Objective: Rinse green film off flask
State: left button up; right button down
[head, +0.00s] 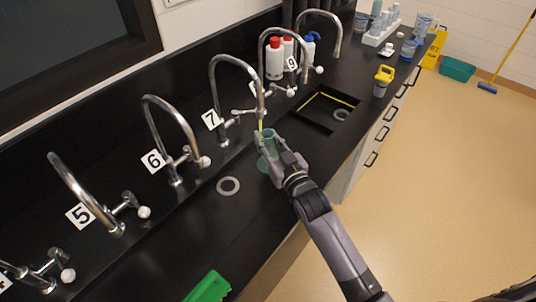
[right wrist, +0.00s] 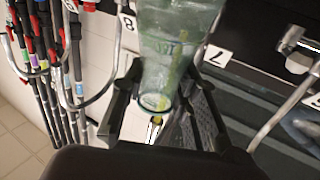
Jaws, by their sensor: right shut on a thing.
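My right gripper (head: 272,160) is shut on a clear flask (head: 267,143) with a green tint. It holds the flask over the black counter, beneath or close to the spout end of the tap labelled 7 (head: 237,62). In the right wrist view the flask (right wrist: 178,45) sits between the two fingers (right wrist: 160,105), with green patches on its glass. A thin yellow-green line shows between the spout and the flask; I cannot tell whether it is water. My left gripper is not in view.
Taps labelled 6 (head: 172,110) and 5 (head: 75,190) stand to the left. A round drain (head: 228,186) lies left of the flask. A sunken basin (head: 312,121), bottles (head: 274,60) and a yellow-capped container (head: 382,80) are farther back. A green object (head: 208,288) lies at the front.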

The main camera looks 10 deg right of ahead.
jog(key=shift+w+d, duration=0.15)
jog(key=shift+w, duration=0.15)
jog(key=shift+s, duration=0.2)
jog(key=shift+s+a+p, duration=0.35)
jog(key=shift+s, duration=0.05)
jog(key=shift+w+d, duration=0.1)
jog(key=shift+w, duration=0.1)
jog(key=shift+w+d, duration=0.25)
jog(key=shift+w, duration=0.15)
jog(key=shift+s+a, duration=0.1)
jog(key=shift+s, duration=0.05)
jog(key=shift+s+a+p, duration=0.25)
jog(key=shift+s+p, duration=0.15)
jog(key=shift+s, duration=0.05)
